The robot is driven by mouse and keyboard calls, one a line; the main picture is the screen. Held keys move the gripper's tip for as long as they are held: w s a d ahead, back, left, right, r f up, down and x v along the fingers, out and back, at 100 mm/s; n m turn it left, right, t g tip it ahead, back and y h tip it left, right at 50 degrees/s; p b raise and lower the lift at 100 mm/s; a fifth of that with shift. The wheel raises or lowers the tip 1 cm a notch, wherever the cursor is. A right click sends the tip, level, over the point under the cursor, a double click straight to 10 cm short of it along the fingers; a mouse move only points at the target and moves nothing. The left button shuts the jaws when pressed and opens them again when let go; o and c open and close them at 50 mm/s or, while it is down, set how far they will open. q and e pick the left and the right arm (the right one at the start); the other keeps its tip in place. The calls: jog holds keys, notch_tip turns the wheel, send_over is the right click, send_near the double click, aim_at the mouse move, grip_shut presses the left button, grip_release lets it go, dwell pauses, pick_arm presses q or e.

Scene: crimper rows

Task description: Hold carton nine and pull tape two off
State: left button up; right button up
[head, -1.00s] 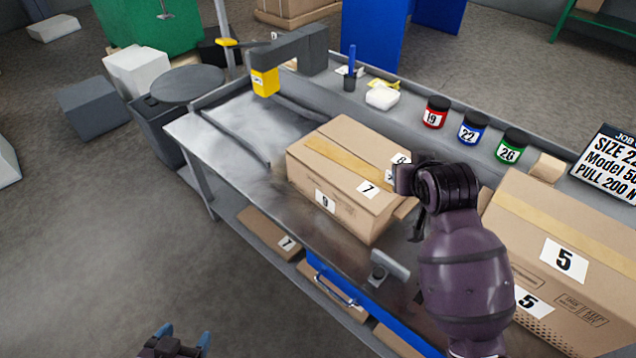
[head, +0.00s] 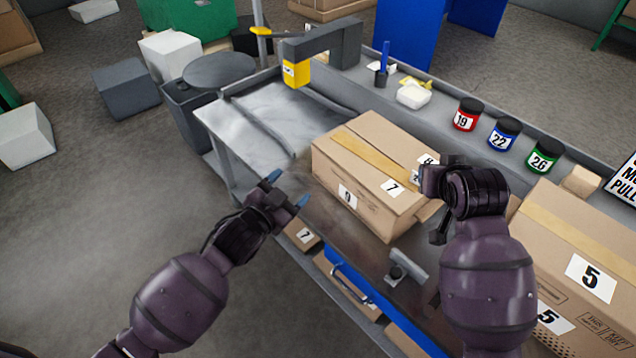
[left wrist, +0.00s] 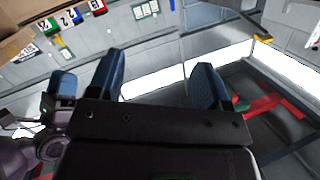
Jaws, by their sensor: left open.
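Carton nine (head: 350,214), a closed brown box with a 9 label on its front side, stands on the metal bench. A tan tape strip (head: 366,153) runs along its top; a label near its right end is partly hidden, so I cannot read a 2. My right gripper (head: 432,200) is at the carton's right end, over or against the tape end; its fingers are mostly hidden. My left gripper (head: 287,188) is open and empty in front of the carton's left end, apart from it. Its blue fingers also show spread in the left wrist view (left wrist: 155,85).
A larger carton marked 5 (head: 575,230) stands right of carton nine. Red (head: 467,115), blue (head: 504,134) and green (head: 543,155) jars line the back ledge. A grey-yellow arm device (head: 322,50) stands at the bench's left. The bench's left end is mostly clear.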

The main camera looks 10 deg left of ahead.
aim_at(379, 172)
pick_arm(q)
jog(key=w+d+r+m+g+h, duration=0.45)
jog(key=w+d+m+h, duration=0.4)
jog(key=w+m, duration=0.4)
jog(key=s+a+f+m+g+h, duration=0.1)
jog(key=s+a+f+m+g, duration=0.2)
jog(key=s+f+m+g, duration=0.5)
jog(key=w+x, duration=0.1)
jog(key=x, duration=1)
jog(key=shift+f+n+g, duration=0.35)
jog(key=shift+f+g, duration=0.1)
jog(key=shift+a, duration=0.1)
